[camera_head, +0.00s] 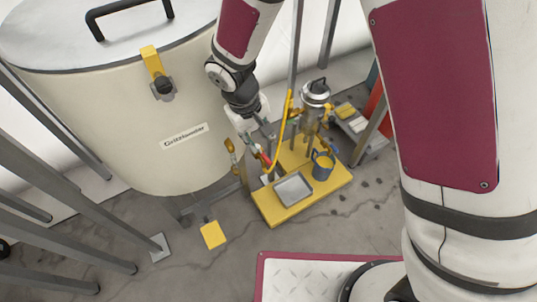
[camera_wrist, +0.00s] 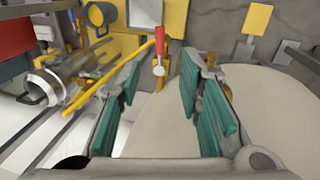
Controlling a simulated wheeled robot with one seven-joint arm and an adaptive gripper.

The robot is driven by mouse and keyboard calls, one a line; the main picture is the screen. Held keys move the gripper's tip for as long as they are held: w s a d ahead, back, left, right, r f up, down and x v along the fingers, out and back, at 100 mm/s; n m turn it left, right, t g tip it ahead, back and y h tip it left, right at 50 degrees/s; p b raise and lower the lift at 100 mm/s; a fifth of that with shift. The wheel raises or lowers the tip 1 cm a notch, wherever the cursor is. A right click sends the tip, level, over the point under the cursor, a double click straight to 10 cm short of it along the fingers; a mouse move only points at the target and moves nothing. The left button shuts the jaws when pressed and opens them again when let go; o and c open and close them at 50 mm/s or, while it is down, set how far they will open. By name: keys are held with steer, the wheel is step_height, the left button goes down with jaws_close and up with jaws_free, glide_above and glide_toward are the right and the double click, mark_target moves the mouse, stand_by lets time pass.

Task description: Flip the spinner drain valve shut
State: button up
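A red-handled lever (camera_wrist: 161,51), which looks like the drain valve's handle, stands upright in the wrist view with a small metal fitting (camera_wrist: 158,70) at its foot. In the head view a small red part (camera_head: 265,158) shows just below my gripper (camera_head: 263,130). In the wrist view my gripper (camera_wrist: 160,82) is open, with a green-padded finger on either side. The red lever shows in the gap, beyond the fingertips, and no contact is visible. The large cream drum (camera_head: 130,125) stands left of my gripper. The valve body is partly hidden.
Grey metal legs (camera_head: 60,195) stand at left. Open floor (camera_head: 215,270) lies in front.

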mark_target(267, 159)
steer(key=f+b, duration=0.1)
steer(key=f, duration=0.2)
steer(key=w+d+f+b, duration=0.1)
steer(key=f, duration=0.3)
steer(key=f+b, duration=0.2)
steer(key=f, duration=0.2)
steer(key=shift+w+d+f, duration=0.2)
steer(key=shift+d, duration=0.2)
jaws_close()
